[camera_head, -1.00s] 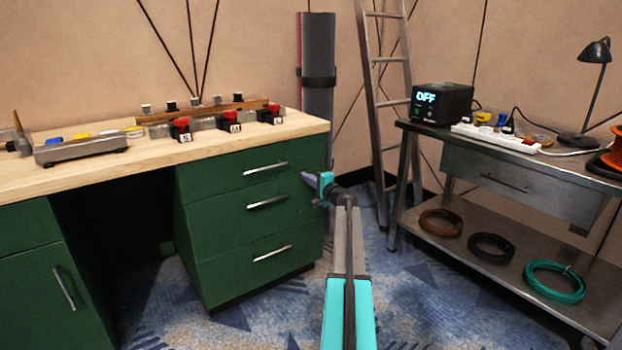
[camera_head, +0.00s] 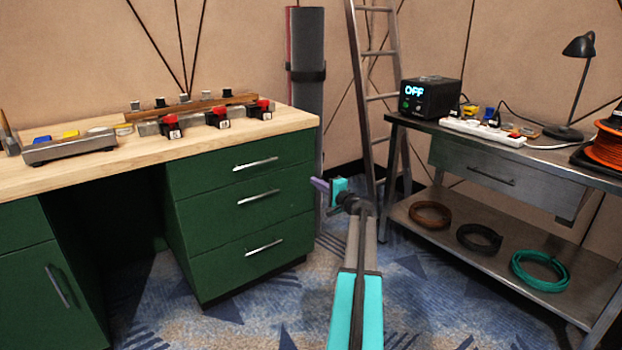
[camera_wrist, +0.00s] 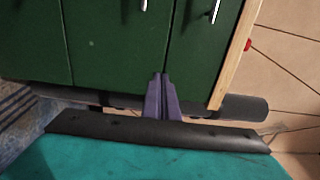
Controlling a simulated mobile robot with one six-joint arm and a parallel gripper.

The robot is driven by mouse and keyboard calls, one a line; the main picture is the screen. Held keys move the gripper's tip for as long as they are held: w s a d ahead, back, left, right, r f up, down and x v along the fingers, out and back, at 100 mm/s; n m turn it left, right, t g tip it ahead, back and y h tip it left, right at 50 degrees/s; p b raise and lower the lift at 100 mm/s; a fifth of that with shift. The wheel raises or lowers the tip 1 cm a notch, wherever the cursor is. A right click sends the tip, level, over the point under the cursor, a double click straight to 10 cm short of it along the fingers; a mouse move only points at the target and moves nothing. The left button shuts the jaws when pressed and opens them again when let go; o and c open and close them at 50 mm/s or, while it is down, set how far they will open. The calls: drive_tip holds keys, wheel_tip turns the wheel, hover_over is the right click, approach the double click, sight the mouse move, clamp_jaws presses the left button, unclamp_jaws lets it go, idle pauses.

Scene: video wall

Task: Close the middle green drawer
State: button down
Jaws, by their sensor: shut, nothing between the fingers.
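The green drawer unit (camera_head: 285,228) has three stacked drawers with silver bar handles. The middle green drawer (camera_head: 225,211) looks flush, or nearly flush, with the top and bottom drawers; a small gap cannot be ruled out. Its handle (camera_head: 258,197) is in plain view. My gripper (camera_head: 319,184) is shut and empty, at the unit's right edge in the head view, with its purple fingers pointing left. In the wrist view the shut fingers (camera_wrist: 160,84) overlap the seam between the middle drawer (camera_wrist: 115,45) and the top drawer (camera_wrist: 200,50). Contact cannot be seen.
The wooden worktop (camera_head: 215,146) above carries red-topped switches (camera_head: 218,117). A metal bench (camera_head: 450,215) with cable coils and a box reading OFF (camera_head: 430,98) stands right. A ladder (camera_head: 378,95) stands behind. Blue carpet (camera_head: 240,318) is clear in front.

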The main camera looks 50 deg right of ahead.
drive_tip(key=shift+v, duration=1)
